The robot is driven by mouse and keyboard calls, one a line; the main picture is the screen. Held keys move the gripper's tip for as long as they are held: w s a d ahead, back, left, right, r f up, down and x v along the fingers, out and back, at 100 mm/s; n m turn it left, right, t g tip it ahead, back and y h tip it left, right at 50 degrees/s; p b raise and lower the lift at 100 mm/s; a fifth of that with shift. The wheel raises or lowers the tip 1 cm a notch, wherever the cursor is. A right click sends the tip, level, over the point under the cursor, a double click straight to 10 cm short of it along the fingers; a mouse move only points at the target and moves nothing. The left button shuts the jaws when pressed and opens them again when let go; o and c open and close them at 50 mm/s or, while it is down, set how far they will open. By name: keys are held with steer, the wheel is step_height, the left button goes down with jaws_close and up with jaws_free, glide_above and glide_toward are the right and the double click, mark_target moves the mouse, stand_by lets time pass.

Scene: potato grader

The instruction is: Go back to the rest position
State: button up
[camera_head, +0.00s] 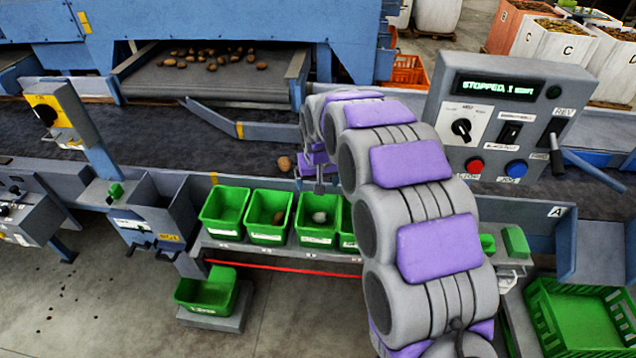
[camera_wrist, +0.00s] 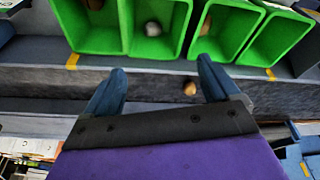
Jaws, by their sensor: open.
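My arm arches over the front of the grader in the head view. My gripper (camera_head: 318,178) is partly hidden there behind the arm, above the dark belt's near edge and behind the green bins. In the wrist view my gripper (camera_wrist: 161,72) shows two blue fingers spread wide with nothing held between them. A brown potato (camera_head: 284,163) lies on the belt just left of the gripper. It also shows in the wrist view (camera_wrist: 190,88), beyond and between the fingertips.
Green bins (camera_head: 223,213) line the front ledge; one holds a brown potato (camera_head: 281,217), another a grey stone-like lump (camera_head: 320,217). The control panel (camera_head: 507,123) stands right of my arm and reads "STOPPED". A lower green bin (camera_head: 206,292) and green crate (camera_head: 580,315) stand in front.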

steer(key=s+d+r+m+g, duration=0.1)
steer(key=s+d+r, duration=0.3)
steer(key=s+d, duration=0.45)
steer(key=s+d+r+g, duration=0.1)
steer(key=s+d+r, duration=0.35)
steer(key=s, duration=0.65)
steer(key=s+d+m+g, duration=0.1)
steer(key=s+d, duration=0.2)
steer(key=s, duration=0.9)
steer(key=s+d+f+m+g, duration=0.1)
steer(key=s+d, duration=0.2)
steer(key=s, duration=1)
steer(key=shift+s+d+g+h, duration=0.15)
steer(key=shift+d+g+h, duration=0.15)
steer(key=shift+d+g, duration=0.1)
steer(key=shift+a, duration=0.1)
